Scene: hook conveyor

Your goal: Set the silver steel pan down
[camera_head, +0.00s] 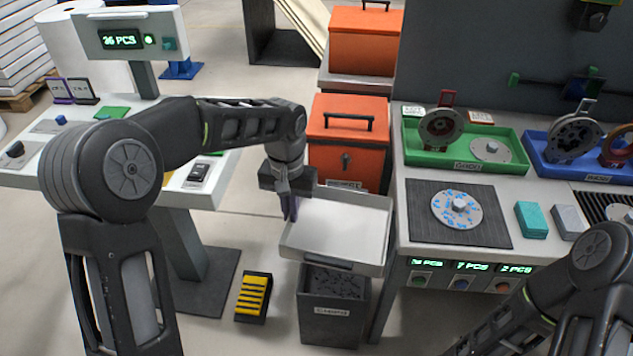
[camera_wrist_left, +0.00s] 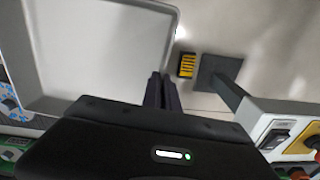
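The silver steel pan (camera_head: 345,230) is a shallow, empty rectangular tray. In the head view it hangs, slightly tilted, above a dark bin and left of the right-hand workbench. My left gripper (camera_head: 289,208) is at the pan's left edge, its fingers pointing down. In the left wrist view its fingers (camera_wrist_left: 161,92) are close together on the rim of the pan (camera_wrist_left: 100,50), which fills the upper left. The bit of rim between the fingers is hidden. My right arm enters at the lower right of the head view, but its gripper is out of the picture.
The dark bin (camera_head: 333,312) stands below the pan. A black and yellow box (camera_head: 253,297) is on the floor left of it. Orange boxes (camera_head: 348,140) stand behind. The right workbench (camera_head: 415,225) holds a black mat, a disc and green and blue trays. A scale table is left.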

